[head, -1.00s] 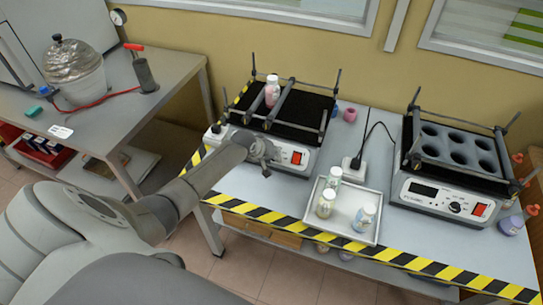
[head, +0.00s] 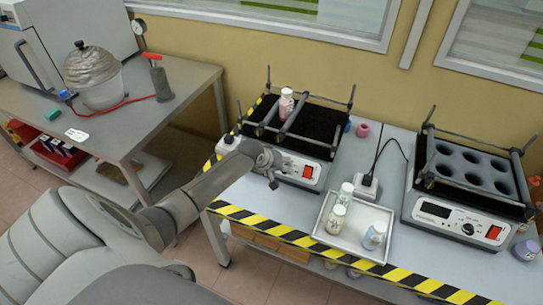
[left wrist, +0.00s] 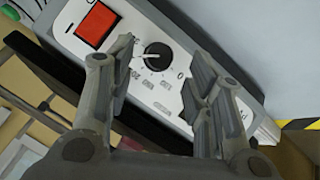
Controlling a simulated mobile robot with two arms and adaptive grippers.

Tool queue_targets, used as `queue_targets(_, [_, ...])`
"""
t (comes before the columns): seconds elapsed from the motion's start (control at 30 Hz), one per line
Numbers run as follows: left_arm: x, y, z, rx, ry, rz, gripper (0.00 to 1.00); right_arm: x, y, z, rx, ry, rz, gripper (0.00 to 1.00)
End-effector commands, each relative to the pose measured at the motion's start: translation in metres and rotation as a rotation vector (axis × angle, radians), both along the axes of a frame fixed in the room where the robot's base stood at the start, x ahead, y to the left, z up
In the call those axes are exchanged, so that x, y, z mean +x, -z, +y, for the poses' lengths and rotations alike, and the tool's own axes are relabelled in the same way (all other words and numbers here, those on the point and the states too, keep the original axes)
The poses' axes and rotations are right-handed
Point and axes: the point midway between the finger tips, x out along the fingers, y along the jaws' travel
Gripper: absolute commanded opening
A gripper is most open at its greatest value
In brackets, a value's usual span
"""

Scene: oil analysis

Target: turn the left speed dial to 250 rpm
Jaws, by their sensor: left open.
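The left shaker (head: 322,179) stands at the back left of the bench, with a red switch on its front panel. Its black speed dial (left wrist: 158,56) shows in the left wrist view, with a white mark pointing roughly left. The printed scale around it is too small to read surely. My left gripper (head: 268,165) is at the shaker's front panel and hides the dial in the head view. In the left wrist view the gripper (left wrist: 160,75) is open, one finger on each side of the dial; I cannot tell whether they touch it. My right gripper is out of view.
A pink-filled bottle (head: 286,104) stands on the left shaker's platform. A tray (head: 377,212) with three bottles lies in front, beside a power plug (head: 367,186). A second shaker (head: 452,222) stands at the right. Striped tape (head: 300,238) marks the bench's front edge.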

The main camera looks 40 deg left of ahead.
Motion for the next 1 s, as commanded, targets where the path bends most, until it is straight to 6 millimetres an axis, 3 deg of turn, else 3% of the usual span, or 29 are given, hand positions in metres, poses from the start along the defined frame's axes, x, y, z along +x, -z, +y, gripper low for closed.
queue_targets(0.53, [-0.044,-0.061,0.002,0.000,0.000,0.001,0.47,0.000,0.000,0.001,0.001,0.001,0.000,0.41])
queue_targets(1.0, [-0.052,-0.071,0.002,-0.001,-0.001,0.002,0.47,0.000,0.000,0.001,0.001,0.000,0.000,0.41])
